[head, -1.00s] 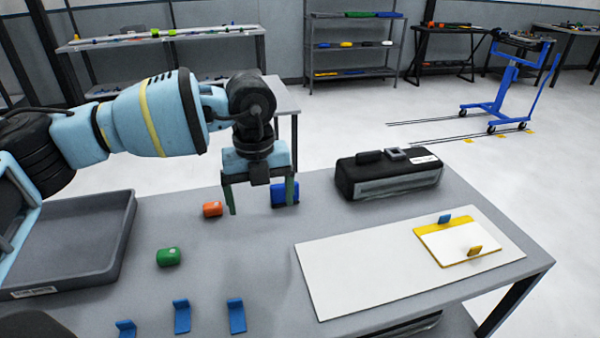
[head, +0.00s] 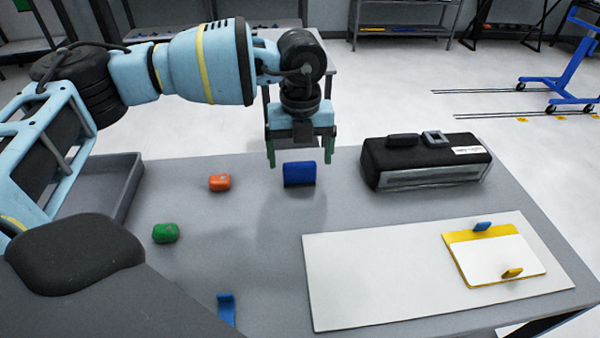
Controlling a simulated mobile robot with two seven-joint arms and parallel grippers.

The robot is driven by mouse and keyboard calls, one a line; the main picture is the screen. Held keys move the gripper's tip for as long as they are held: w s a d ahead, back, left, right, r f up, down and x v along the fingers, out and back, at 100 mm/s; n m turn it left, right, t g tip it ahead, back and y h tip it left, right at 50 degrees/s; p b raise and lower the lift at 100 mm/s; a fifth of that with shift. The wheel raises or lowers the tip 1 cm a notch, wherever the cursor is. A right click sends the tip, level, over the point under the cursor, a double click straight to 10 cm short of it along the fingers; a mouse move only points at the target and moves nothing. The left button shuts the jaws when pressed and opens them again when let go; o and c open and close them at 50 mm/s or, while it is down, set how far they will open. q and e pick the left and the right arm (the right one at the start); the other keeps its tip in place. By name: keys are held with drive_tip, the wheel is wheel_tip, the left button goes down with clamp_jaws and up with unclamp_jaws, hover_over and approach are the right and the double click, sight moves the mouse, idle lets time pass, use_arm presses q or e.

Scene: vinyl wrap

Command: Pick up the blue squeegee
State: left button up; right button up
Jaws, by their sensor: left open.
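The blue squeegee (head: 299,175) stands on the grey table, a blue block with a darker lower edge, near the table's back edge. My left gripper (head: 299,158) points down with its two green fingers apart. In the picture the fingers are to either side of the squeegee's top, with nothing between them that I can see held. I cannot tell how far above or behind the squeegee the fingertips are. My right gripper is out of view.
An orange block (head: 219,182) and a green block (head: 165,233) lie left of the squeegee. A black case (head: 425,160) is to its right. A white panel (head: 385,285) with a yellow-edged card (head: 500,258) lies front right. A grey tray (head: 131,190) is at left.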

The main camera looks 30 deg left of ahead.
sight(300, 163)
use_arm(q)
drive_tip(key=shift+w+a+f, duration=0.1)
drive_tip(key=shift+a+f, duration=0.05)
drive_tip(key=shift+f, duration=2.4)
drive_tip(key=c, duration=1.1)
drive_tip(key=shift+o, duration=0.2)
drive_tip(key=shift+r, duration=0.5)
drive_tip(key=r, duration=0.1)
drive_tip(key=s+r, duration=0.1)
drive_tip(key=shift+a+r, duration=0.1)
drive_tip(key=shift+r, duration=0.2)
drive_tip(key=s, duration=0.5)
drive_tip(key=s+a+r, duration=0.1)
drive_tip(key=s, duration=0.4)
drive_tip(key=s+a, duration=0.1)
drive_tip(key=s, duration=0.4)
drive_tip(key=shift+r, duration=0.2)
